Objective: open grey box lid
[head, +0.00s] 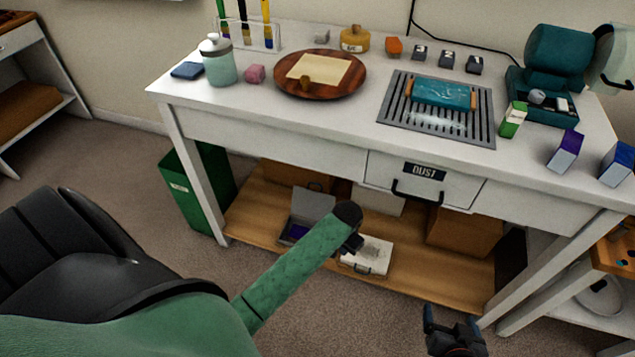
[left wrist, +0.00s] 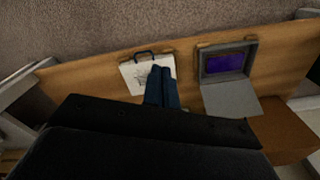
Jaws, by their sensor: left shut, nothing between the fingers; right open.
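The grey box (head: 293,233) sits on the wooden lower shelf under the workbench, with something purple inside. Its lid (head: 312,203) stands open, tipped back away from the opening. In the left wrist view the box (left wrist: 224,64) shows its purple inside, with the lid (left wrist: 231,98) swung out below it in the picture. My left gripper (head: 352,245) is shut and empty, to the right of the box. In the left wrist view its fingers (left wrist: 162,80) overlap the white case; I cannot tell whether they touch it. My right gripper (head: 453,322) is open and empty, low at the right.
A white case (head: 367,257) with a handle lies on the shelf (head: 460,280) to the right of the grey box. Cardboard boxes (head: 465,235) stand behind. A drawer marked DUST (head: 423,178) hangs above. A green bin (head: 197,185) stands at the left.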

